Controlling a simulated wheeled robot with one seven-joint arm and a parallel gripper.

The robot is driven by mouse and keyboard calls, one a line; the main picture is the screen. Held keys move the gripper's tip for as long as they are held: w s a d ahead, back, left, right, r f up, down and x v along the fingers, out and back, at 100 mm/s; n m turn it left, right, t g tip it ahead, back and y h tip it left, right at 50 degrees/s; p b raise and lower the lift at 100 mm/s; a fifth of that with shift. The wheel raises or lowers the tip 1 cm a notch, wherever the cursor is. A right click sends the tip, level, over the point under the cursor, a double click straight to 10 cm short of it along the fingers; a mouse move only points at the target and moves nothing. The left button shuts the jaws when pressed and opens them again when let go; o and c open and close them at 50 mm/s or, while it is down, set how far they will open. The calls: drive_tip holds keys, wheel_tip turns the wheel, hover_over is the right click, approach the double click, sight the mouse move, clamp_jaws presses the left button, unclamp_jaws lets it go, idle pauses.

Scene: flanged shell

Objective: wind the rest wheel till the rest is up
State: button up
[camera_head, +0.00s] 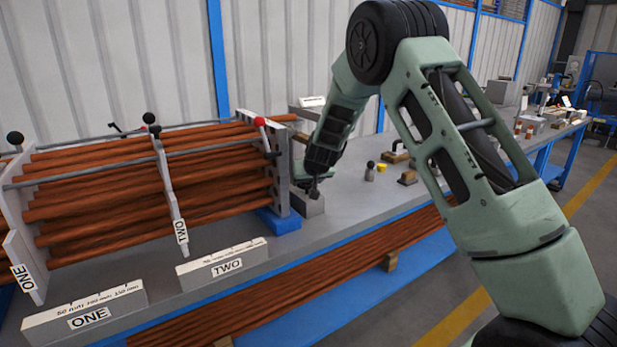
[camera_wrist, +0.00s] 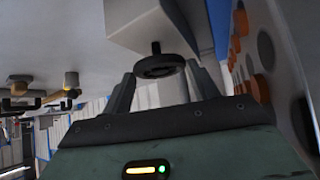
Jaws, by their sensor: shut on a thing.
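The rest wheel (camera_wrist: 160,67) is a small dark ring on a short spindle in the wrist view. The spindle comes out of a pale grey block (camera_wrist: 150,22). My gripper (camera_wrist: 163,76) has one finger on each side of the wheel and is shut on it. In the head view my gripper (camera_head: 314,188) is low at the grey block (camera_head: 311,206), beside the tube sheet (camera_head: 281,180); the wheel is mostly hidden there. A blue block (camera_head: 279,220), perhaps the rest, sits under the tube sheet's lower end. I cannot tell whether it touches the sheet.
A bundle of copper-coloured tubes (camera_head: 110,190) runs left through upright plates and rods with ball knobs. Small knobbed tools (camera_head: 370,172) stand right of my gripper.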

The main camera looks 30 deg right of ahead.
drive_tip(key=o, duration=1)
drive_tip(key=shift+c, duration=0.2)
drive_tip(key=p+v, duration=0.3)
drive_tip(key=v, duration=1.4)
drive_tip(key=shift+s, duration=0.15)
drive_tip(key=shift+a+r, duration=0.1)
